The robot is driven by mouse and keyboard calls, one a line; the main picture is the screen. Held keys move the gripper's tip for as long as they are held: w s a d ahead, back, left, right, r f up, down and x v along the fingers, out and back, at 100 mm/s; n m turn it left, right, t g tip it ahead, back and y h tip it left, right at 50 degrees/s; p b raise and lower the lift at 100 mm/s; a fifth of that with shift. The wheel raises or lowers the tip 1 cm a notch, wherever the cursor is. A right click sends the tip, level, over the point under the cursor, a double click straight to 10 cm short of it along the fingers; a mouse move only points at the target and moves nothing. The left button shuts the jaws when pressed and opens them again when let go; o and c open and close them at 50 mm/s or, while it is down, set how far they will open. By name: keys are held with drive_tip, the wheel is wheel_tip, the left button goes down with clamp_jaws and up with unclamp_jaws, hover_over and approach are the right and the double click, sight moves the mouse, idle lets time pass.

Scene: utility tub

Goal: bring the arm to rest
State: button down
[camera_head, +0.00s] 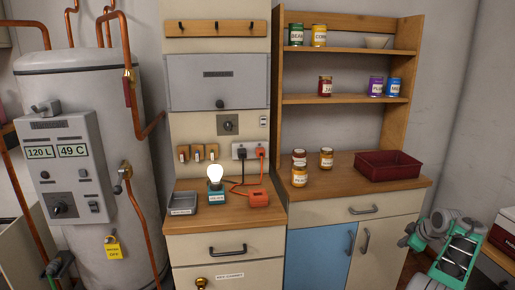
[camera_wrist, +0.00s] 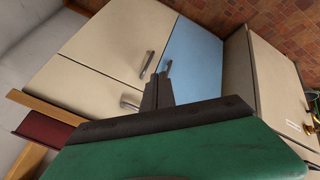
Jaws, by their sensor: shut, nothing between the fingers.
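My gripper (camera_wrist: 158,92) shows in the wrist view. Its dark fingers are together with nothing between them. They point toward the cabinet fronts, near the blue door (camera_wrist: 194,62) and a cream door (camera_wrist: 120,38), and appear apart from them. In the head view, my green and grey arm is folded at the lower right, right of the wooden counter (camera_head: 405,186). The fingertips cannot be made out there.
A dark red crate (camera_head: 388,165) and several jars stand on the counter; the crate's edge also shows in the wrist view (camera_wrist: 42,130). A lit bulb (camera_head: 215,172) stands on the left counter. Shelves (camera_head: 345,98) hold cans. A water heater (camera_head: 85,85) stands at left.

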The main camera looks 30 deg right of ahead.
drive_tip(key=w+a+r+y+p, duration=0.1)
drive_tip(key=w+a+r+p, duration=0.1)
drive_tip(key=w+a+r, duration=0.5)
drive_tip(key=w+a+r+m+p, duration=0.1)
drive_tip(key=w+a+r, duration=0.35)
drive_tip(key=a, duration=0.55)
drive_tip(key=w+a+r+y+p, duration=0.1)
drive_tip(key=w+a+r+p, duration=0.1)
drive_tip(key=w+a+r, duration=0.4)
drive_tip(key=w+a+r+g+p, duration=0.1)
drive_tip(key=w+a+r+p, duration=0.15)
drive_tip(key=a, duration=1.35)
drive_tip(key=s+a+r+m+g+y+p, duration=0.15)
drive_tip(key=s+a, duration=0.25)
drive_tip(key=a, duration=0.6)
drive_tip(key=s+a+r+p, duration=0.15)
drive_tip(key=s+a, duration=0.25)
drive_tip(key=a, duration=0.6)
drive_tip(key=s+a+f+p, duration=0.1)
drive_tip(key=s+a+f, duration=0.1)
drive_tip(key=s+a, duration=0.3)
drive_tip(key=s+a+f+m+p, duration=0.1)
drive_tip(key=s+a, duration=0.4)
drive_tip(key=s, duration=0.5)
drive_tip(key=shift+f+g, duration=0.45)
drive_tip(key=shift+f, duration=0.1)
